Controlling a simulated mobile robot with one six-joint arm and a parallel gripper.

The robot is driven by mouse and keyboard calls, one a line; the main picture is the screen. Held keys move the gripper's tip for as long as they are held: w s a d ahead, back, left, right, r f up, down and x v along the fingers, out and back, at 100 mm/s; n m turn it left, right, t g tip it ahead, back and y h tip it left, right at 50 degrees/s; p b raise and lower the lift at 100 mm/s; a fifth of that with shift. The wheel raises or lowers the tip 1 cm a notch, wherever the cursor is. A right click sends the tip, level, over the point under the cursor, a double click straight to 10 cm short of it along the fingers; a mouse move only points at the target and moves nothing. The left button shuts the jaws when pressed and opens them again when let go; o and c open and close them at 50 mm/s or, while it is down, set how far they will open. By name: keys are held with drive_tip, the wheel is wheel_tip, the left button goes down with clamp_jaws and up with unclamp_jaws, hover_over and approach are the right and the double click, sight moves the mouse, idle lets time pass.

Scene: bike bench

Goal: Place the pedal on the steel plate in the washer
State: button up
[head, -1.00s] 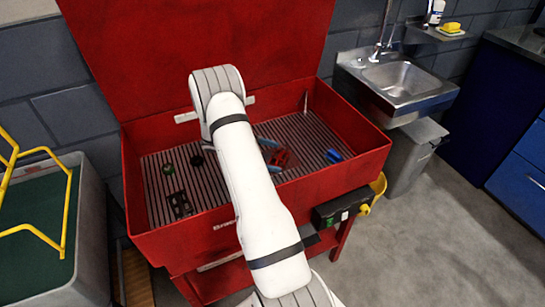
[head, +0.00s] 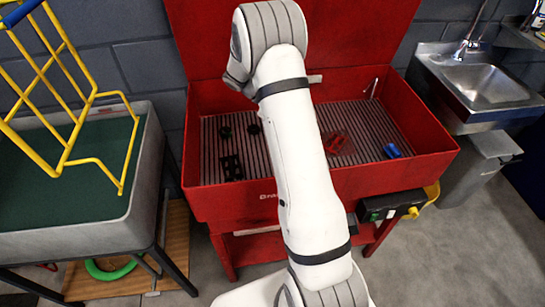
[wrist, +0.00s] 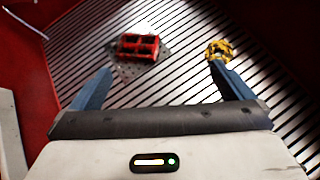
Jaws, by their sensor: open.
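The red pedal (head: 337,143) lies on the slatted floor area of the red washer (head: 440,163), right of my arm in the head view. In the wrist view the pedal (wrist: 138,46) sits on the grey perforated steel plate (wrist: 128,70), toward the plate's far side. My gripper (wrist: 160,70) is open and empty, its two blue fingers wide apart. The pedal is ahead of the fingers, nearer the left one, and appears clear of both. In the head view my arm hides the gripper.
A yellow part (wrist: 220,50) lies beyond the right fingertip. A blue part (head: 392,150) is at the washer's right, and several dark parts (head: 231,167) are at its left. A grey bin with a yellow frame (head: 75,160) stands left; a sink (head: 485,85) stands right.

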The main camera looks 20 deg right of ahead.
drive_tip(key=s+a+r+m+t+y, duration=0.4)
drive_tip(key=s+a+r, duration=0.2)
drive_tip(key=s+a, duration=0.3)
drive_tip(key=s+a+r+m+t+y, duration=0.4)
drive_tip(key=s+a, duration=0.5)
drive_tip(key=s, duration=0.4)
drive_tip(key=shift+s+r+m+t, duration=0.2)
drive_tip(key=shift+r+m+t, duration=0.15)
drive_tip(key=shift+r, duration=0.5)
drive_tip(key=shift+r, duration=0.1)
drive_tip(key=w+p+v, duration=0.1)
drive_tip(key=p+v, duration=0.5)
drive_tip(key=shift+d+r, duration=0.15)
drive_tip(key=shift+r, duration=0.35)
drive_tip(key=shift+s, duration=0.1)
